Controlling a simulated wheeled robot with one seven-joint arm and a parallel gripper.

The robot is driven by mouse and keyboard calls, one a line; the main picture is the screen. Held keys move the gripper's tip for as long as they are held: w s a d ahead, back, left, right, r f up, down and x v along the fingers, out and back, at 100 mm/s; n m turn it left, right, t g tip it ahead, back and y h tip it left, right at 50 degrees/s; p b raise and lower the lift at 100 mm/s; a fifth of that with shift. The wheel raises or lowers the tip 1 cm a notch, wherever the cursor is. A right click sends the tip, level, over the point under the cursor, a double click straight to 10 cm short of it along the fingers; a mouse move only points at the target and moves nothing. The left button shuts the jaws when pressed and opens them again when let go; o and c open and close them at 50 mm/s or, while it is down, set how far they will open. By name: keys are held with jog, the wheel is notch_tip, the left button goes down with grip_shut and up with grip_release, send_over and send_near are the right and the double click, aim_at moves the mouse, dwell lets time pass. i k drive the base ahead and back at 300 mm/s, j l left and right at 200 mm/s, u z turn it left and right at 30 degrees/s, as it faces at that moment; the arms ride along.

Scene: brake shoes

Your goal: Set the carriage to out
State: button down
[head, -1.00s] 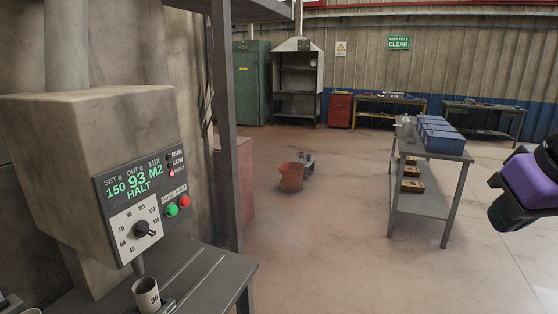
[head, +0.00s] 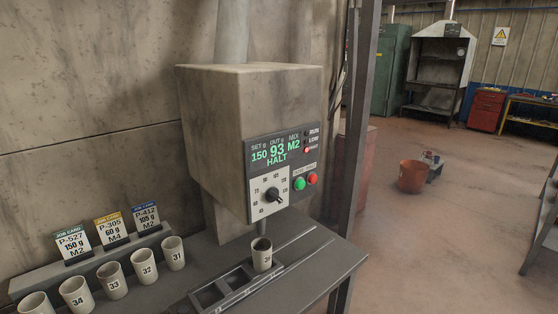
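The carriage (head: 236,297) is a dark metal frame with open slots, on the bench below the dispensing machine (head: 225,130). Its far end lies near the machine's nozzle (head: 261,225). A pale numbered cup (head: 262,261) stands at that far end, upright, right under the nozzle. The number on it is hard to read. The machine's panel reads SET 150, OUT 93, MIX M2 and HALT, with the red lamp lit. My gripper is not in view.
Several numbered cups (head: 113,282) stand in a row at the left, below three job cards (head: 109,229) on a grey rack. Rails (head: 300,244) run along the bench (head: 335,262). A dark post (head: 362,110) rises behind it. An orange bucket (head: 412,177) stands on open floor at the right.

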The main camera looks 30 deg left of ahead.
aim_at(216, 295)
jog(key=u, duration=1.6)
jog(key=i+l+u, duration=0.1)
jog(key=i+l, duration=0.35)
jog(key=i, duration=0.1)
